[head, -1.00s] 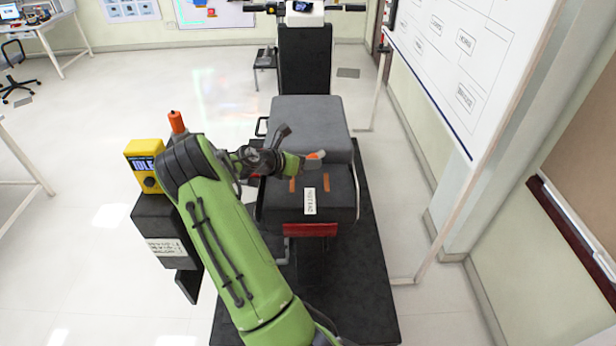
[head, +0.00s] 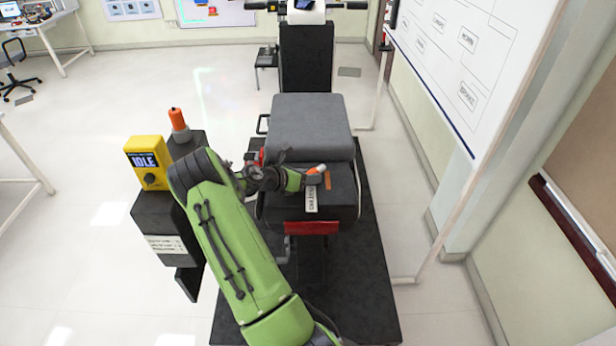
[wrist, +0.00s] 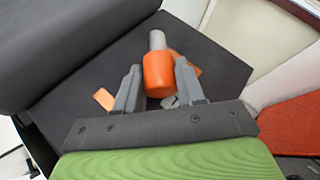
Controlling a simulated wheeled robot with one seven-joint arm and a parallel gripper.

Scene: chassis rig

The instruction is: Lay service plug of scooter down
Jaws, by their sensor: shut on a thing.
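The service plug is an orange cylinder with a grey end. In the wrist view, the plug (wrist: 158,76) lies between the two grey fingers of my gripper (wrist: 158,68), which is shut on it. In the head view, the plug (head: 318,169) shows as a small orange piece at my gripper (head: 310,178), over the scooter's black rear deck (head: 340,200). The plug looks tilted or lying along the deck; I cannot tell whether it touches the surface. The scooter (head: 308,125) stands on a black base, with a grey seat ahead of the deck.
A yellow box marked IDLE (head: 147,162) and an orange-topped piece (head: 178,119) are on a black stand at left. Orange strips (head: 327,181) and a white label (head: 311,200) are on the deck. A whiteboard (head: 465,60) stands at right.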

